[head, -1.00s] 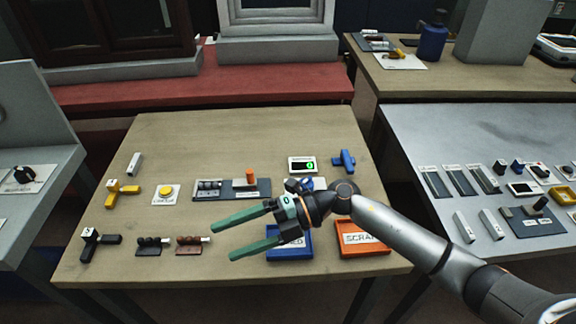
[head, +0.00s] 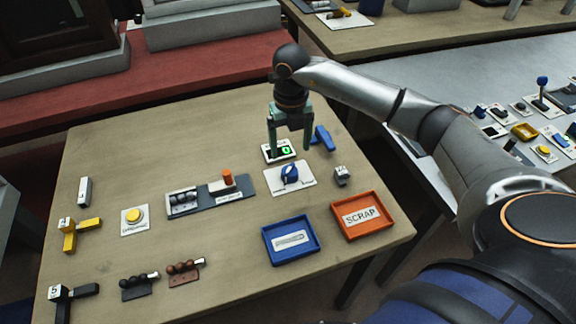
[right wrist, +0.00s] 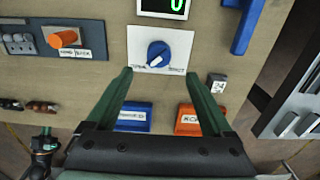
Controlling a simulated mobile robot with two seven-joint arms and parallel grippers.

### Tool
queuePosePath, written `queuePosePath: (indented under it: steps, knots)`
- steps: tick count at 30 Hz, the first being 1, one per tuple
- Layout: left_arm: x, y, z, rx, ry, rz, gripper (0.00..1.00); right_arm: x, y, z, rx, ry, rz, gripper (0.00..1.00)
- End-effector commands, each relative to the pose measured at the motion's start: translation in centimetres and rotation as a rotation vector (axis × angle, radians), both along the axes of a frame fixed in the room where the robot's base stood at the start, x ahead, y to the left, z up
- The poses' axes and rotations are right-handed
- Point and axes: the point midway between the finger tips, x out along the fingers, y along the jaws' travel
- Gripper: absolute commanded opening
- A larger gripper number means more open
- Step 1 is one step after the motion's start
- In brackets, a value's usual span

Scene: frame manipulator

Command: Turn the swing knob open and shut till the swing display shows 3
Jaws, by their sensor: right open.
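The blue swing knob (head: 290,173) sits on a white plate (head: 276,187) on the wooden table. In the right wrist view the knob (right wrist: 158,53) lies ahead, between the lines of the two fingers. The swing display (head: 286,150) behind it shows a green 0; it is cut off at the top of the right wrist view (right wrist: 164,8). My right gripper (head: 289,150) is open and points down in front of the display from the head camera, with its green fingers apart and nothing between them. It does not touch the knob.
A blue tray (head: 308,255) and an orange SCRAP tray (head: 388,225) lie in front of the knob. A small grey cube (head: 341,175) is right of it, a blue part (head: 323,138) behind. A panel with an orange knob (head: 227,177) is at left.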

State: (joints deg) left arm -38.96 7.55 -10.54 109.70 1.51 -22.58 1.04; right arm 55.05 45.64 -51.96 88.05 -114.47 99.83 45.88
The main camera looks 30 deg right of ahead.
Motion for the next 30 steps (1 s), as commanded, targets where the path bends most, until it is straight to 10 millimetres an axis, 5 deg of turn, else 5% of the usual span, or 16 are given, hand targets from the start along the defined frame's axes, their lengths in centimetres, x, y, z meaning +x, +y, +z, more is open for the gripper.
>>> queuePosePath:
  steps: [12, 25, 30]
  knots:
    - [0.0, 0.0, 0.4, 0.0, 0.001, -0.001, 0.0, -0.1, 0.1, -7.5, 0.003, 0.002, 0.002, 0.85]
    - [0.0, 0.0, 0.4, 0.0, 0.001, 0.0, 0.0, 0.0, 0.1, -8.6, 0.002, 0.0, 0.003, 0.85]
    - [0.0, 0.0, 0.4, 0.0, 0.0, 0.0, 0.0, 0.0, 0.1, -8.6, 0.003, -0.001, 0.003, 0.67]
